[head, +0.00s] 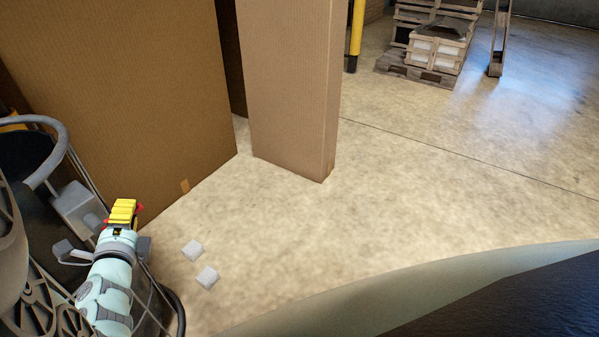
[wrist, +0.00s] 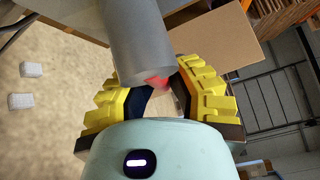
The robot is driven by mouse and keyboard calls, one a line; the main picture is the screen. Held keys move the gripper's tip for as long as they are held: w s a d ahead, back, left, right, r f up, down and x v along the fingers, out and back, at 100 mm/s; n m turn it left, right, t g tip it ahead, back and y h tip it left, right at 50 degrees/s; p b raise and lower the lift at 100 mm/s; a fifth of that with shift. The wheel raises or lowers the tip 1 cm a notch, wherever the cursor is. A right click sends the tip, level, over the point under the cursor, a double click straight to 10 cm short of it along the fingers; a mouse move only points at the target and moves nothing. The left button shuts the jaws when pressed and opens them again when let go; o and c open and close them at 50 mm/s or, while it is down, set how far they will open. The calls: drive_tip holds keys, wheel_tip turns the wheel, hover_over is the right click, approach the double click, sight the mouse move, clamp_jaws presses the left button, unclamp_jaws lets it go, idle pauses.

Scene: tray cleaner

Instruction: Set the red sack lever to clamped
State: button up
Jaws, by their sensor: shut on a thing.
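The red sack lever (wrist: 157,82) shows as a small red piece between the fingers in the wrist view, below the end of a grey cylinder (wrist: 140,45). My gripper (wrist: 163,90), with yellow ribbed fingers, is shut on it. In the head view my gripper (head: 122,212) is at the lower left, beside a grey metal machine (head: 75,208). Small red bits show at both sides of the fingers there. Most of the lever is hidden by the fingers, so I cannot tell its setting.
Large brown cardboard boxes (head: 130,90) stand behind the gripper, and a tall one (head: 290,80) stands to their right. Two small white blocks (head: 207,277) lie on the floor. A pallet with crates (head: 435,45) is at the far right. The middle floor is clear.

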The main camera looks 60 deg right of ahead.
drive_tip(key=shift+a, duration=0.1)
clamp_jaws()
drive_tip(key=shift+f, duration=0.1)
drive_tip(key=shift+f+t+b, duration=0.1)
drive_tip(key=shift+t+b, duration=0.2)
drive_tip(key=shift+b, duration=0.4)
drive_tip(key=shift+n+b, duration=0.4)
drive_tip(key=shift+b, duration=0.2)
drive_tip(key=shift+r+n+t+h+b, duration=0.4)
drive_tip(key=shift+r+n+t+b, duration=0.15)
drive_tip(key=shift+b, duration=0.25)
drive_tip(key=shift+r+n, duration=0.25)
drive_tip(key=shift+r, duration=0.05)
